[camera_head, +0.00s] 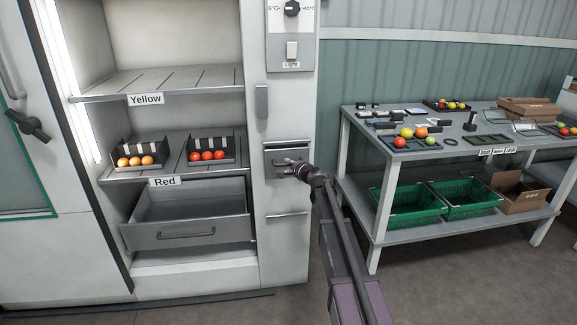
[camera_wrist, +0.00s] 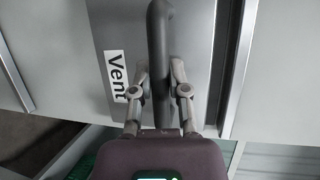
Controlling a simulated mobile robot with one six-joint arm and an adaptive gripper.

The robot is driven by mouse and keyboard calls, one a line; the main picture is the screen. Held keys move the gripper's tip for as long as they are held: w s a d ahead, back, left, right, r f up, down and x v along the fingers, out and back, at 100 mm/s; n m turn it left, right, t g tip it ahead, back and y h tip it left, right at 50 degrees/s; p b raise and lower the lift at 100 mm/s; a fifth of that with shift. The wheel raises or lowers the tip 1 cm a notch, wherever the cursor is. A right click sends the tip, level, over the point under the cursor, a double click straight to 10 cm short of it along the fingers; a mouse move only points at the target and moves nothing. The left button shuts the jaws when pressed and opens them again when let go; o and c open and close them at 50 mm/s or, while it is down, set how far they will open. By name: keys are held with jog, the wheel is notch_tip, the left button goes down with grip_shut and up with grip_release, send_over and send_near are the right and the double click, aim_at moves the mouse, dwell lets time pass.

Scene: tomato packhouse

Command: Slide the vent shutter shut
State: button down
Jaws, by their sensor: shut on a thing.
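The vent shutter (camera_head: 273,175) is a grey panel on the white column right of the open shelves. In the wrist view the grey shutter panel (camera_wrist: 195,25) carries a white "Vent" label (camera_wrist: 116,76) and a dark bar handle (camera_wrist: 157,25). My gripper (camera_head: 300,170) is at the shutter, reaching in from the lower right. In the wrist view my gripper's fingers (camera_wrist: 161,75) are shut on the handle, one on each side. A narrow dark strip (camera_wrist: 221,60) runs along the panel's right side there. My gripper hides part of the shutter in the head view.
Left of the column are shelves labelled Yellow (camera_head: 145,99) and Red (camera_head: 165,182) and an open drawer (camera_head: 186,237). A table (camera_head: 465,148) with tomatoes, trays and tools stands right of my arm, green crates (camera_head: 408,219) on its lower shelf. Bare floor lies between.

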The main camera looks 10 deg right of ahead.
notch_tip(320, 180, up, 2)
jog(key=shift+w+p, duration=0.15)
jog(key=shift+p, duration=0.55)
jog(key=shift+w, duration=0.1)
jog(key=c, duration=0.6)
grip_release()
jog(key=shift+r, duration=0.15)
jog(key=shift+s+f, duration=0.2)
jog(key=shift+f, duration=0.1)
